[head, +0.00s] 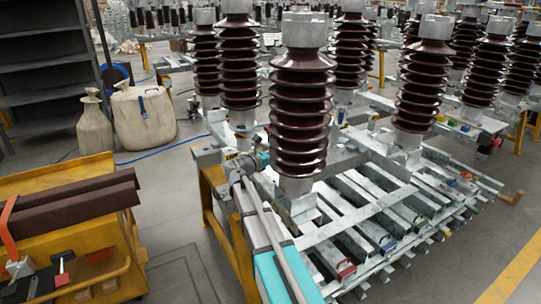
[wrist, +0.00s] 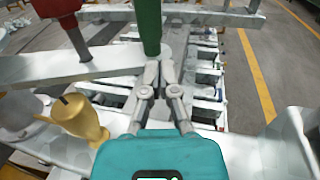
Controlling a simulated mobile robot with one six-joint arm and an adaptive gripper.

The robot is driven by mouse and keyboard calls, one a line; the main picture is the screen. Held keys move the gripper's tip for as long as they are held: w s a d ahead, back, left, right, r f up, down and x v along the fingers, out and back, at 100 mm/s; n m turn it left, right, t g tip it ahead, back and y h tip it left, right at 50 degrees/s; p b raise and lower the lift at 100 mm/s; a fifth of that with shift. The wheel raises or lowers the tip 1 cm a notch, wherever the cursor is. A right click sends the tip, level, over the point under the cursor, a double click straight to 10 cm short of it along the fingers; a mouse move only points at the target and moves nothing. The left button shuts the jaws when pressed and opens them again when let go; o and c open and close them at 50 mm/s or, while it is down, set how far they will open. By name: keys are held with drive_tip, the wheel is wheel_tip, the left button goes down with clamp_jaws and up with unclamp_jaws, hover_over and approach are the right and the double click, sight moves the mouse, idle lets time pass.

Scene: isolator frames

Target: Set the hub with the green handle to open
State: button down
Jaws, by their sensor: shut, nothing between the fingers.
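In the wrist view a green handle (wrist: 148,27) comes down from the top edge as an upright bar. Its lower end is just above and beside my gripper (wrist: 158,68). The gripper's fingers are shut with nothing between them; I cannot tell if they touch the bar. The hub and the handle's upper end are out of this view. In the head view my arm reaches up to the frame, and the gripper is hidden. Small coloured handles, one green (head: 388,244), sit along the frame's front edge; I cannot tell if it is the same one.
A red post (wrist: 98,18) and a gold-coloured part (wrist: 80,120) stand left of the fingers. A metal beam (wrist: 75,68) crosses there. Brown ribbed insulators (head: 299,110) stand close to my arm. A yellow cart (head: 128,245) is at left; floor at right is clear.

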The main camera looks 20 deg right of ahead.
drive_tip(key=x, duration=0.7)
drive_tip(key=shift+w+d, duration=0.2)
drive_tip(key=shift+d, duration=0.05)
drive_tip(key=shift+a, duration=0.1)
drive_tip(key=s+a, duration=0.6)
drive_tip(key=a, duration=0.1)
drive_tip(key=s+a, duration=0.3)
drive_tip(key=shift+s+a, duration=0.1)
drive_tip(key=shift+a, duration=0.1)
idle(0.6)
